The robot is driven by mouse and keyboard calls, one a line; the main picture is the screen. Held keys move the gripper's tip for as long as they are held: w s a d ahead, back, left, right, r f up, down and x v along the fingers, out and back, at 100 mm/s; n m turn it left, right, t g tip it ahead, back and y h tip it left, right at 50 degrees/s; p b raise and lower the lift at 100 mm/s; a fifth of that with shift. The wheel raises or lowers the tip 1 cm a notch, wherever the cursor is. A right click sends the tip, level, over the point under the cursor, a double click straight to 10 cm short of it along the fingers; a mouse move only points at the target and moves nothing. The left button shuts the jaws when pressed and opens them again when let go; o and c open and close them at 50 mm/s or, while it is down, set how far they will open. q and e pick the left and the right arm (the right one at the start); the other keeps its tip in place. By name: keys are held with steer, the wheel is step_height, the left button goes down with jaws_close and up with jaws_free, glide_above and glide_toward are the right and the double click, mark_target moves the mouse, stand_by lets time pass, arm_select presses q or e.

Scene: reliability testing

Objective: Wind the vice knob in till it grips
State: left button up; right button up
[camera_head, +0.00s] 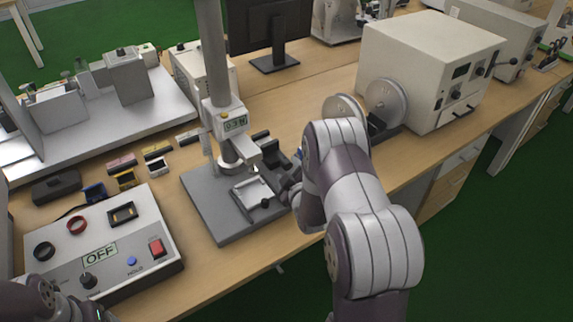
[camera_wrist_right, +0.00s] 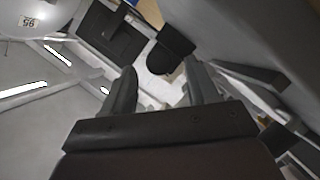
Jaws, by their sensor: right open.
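The small vice (camera_head: 240,191), with a pale bed and dark jaw blocks, sits on the grey base plate of the test stand. Its black knob (camera_head: 265,203) is on the near side, and a black rounded knob (camera_wrist_right: 172,48) shows in the right wrist view, beyond the fingertips. My right gripper (camera_head: 284,187) is beside the vice on its right, partly hidden by its own wrist. In the right wrist view my right gripper (camera_wrist_right: 161,82) is open, its two fingers apart with nothing held between them. Part of my left arm shows at the lower left; its gripper is not visible.
The stand column (camera_head: 212,60) and its force head (camera_head: 226,118) rise close above the vice. A control box (camera_head: 130,270) reading OFF is at the left front. Small coloured blocks (camera_head: 125,181) lie behind it. A large cream machine (camera_head: 425,60) stands at the back right.

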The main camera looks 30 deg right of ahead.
mark_target(288, 166)
steer(key=x, duration=0.5)
steer(key=shift+s, duration=0.1)
steer(key=c, duration=1)
steer(key=shift+m+g+y, duration=0.4)
steer(key=shift+m+y, duration=0.3)
steer(key=shift+m, duration=0.5)
steer(key=o, duration=1)
steer(key=shift+a, duration=0.1)
steer(key=shift+s, duration=0.1)
